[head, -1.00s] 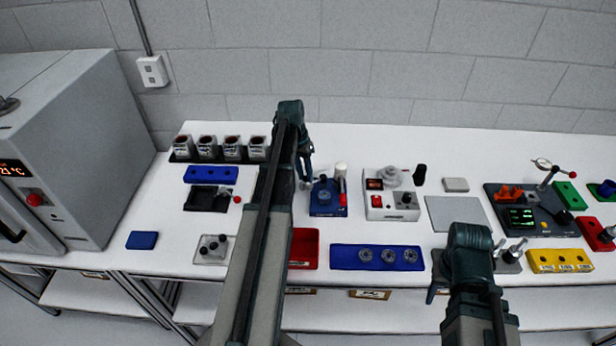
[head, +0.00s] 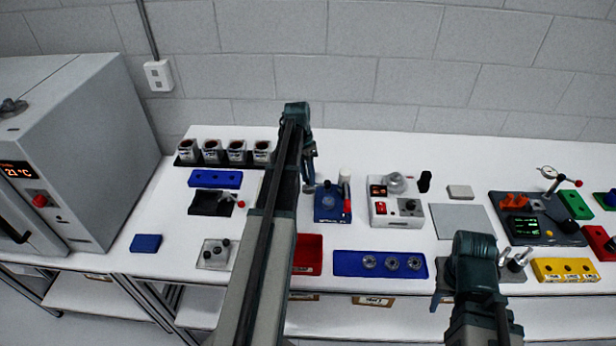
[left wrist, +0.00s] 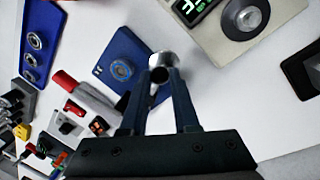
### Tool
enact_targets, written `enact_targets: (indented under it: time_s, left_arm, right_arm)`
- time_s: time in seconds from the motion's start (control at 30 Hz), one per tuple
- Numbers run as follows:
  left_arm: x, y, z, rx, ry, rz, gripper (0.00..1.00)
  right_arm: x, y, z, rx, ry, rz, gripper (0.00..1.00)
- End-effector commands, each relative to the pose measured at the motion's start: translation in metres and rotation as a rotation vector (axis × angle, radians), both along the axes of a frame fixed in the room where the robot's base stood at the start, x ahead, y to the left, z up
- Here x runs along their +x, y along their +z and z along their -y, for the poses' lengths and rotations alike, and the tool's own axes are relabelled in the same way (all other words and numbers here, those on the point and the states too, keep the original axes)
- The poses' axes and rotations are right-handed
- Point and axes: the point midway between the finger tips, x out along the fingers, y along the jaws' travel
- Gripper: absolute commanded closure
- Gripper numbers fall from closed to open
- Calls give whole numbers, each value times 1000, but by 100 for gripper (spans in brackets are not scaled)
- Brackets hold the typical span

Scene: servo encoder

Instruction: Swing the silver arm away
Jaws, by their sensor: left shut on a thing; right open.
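A blue block fixture (head: 329,212) with a dark round knob stands mid-bench; a white-topped post (head: 345,176) and a red-handled piece show at its right. In the left wrist view the fixture (left wrist: 113,50) lies just beyond my fingers. My left gripper (head: 308,183) is at the fixture's left side, low over the bench. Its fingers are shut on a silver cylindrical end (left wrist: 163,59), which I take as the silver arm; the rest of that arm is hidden. My right gripper (head: 438,301) is open at the bench front, with one finger hidden by its arm.
A red tray (head: 308,255) and a blue tray with metal rings (head: 345,264) lie in front. A white device with a red switch (head: 385,222) stands right of the fixture. Four-sided clear bench shows behind the fixture. A large grey oven (head: 85,150) stands at left.

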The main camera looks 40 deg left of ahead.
Motion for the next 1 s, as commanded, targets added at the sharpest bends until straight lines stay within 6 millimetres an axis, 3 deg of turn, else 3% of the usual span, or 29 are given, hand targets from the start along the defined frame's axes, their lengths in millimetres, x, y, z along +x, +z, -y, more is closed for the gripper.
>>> enact_targets:
  time_s: [0.03, 0.2, 0.67, 1.0]
  left_arm:
    - [1, 0, -1, 3, 1, 1, 69]
    - [1, 0, -1, 2, 1, 1, 41]
    - [1, 6, -2, 1, 2, 1, 41]
    - [2, 45, -8, 1, 2, 1, 41]
  right_arm:
    - [0, 0, 0, 0, 0, 0, 50]
    - [0, 0, 0, 0, 0, 0, 50]
    - [0, 7, 0, 0, 0, 0, 50]
    - [0, 45, 0, 0, 1, 0, 50]
